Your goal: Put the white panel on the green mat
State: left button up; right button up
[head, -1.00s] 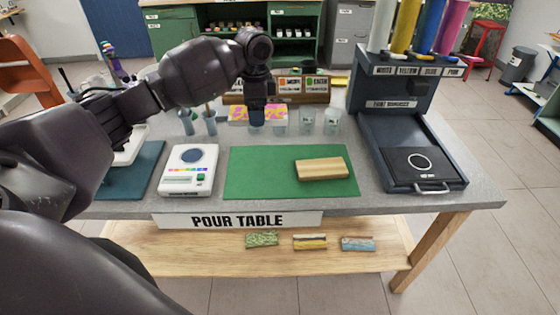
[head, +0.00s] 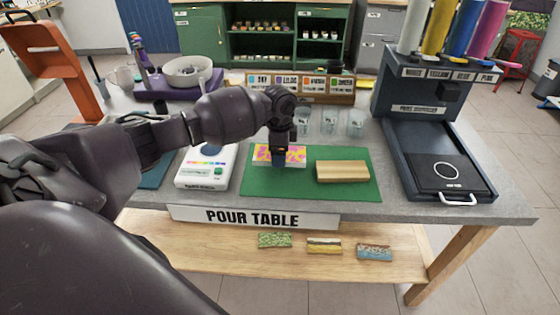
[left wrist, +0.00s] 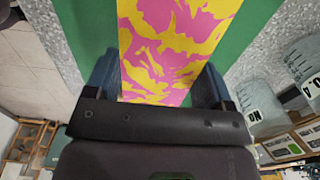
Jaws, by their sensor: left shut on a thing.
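The panel (head: 296,155) has a pink and yellow patterned top and a pale edge. In the head view it is over the back left part of the green mat (head: 312,190). I cannot tell whether it touches the mat. My left gripper (head: 279,161) points down and is shut on the panel, hiding its middle. The left wrist view shows the patterned panel (left wrist: 170,45) between the fingers, with green mat (left wrist: 255,30) on both sides. My right gripper is not in view.
A wooden block (head: 343,172) lies on the mat's right half. A white scale (head: 203,170) stands left of the mat, and a dark dispenser stand (head: 425,150) stands right. Clear cups (head: 329,121) stand behind the mat. The mat's front strip is bare.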

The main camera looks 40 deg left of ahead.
pick_arm(q)
notch_tip(320, 180, down, 4)
jog(key=shift+r, duration=0.2)
jog(key=o, duration=1)
jog(key=shift+c, duration=0.2)
jog(key=shift+o, duration=0.3)
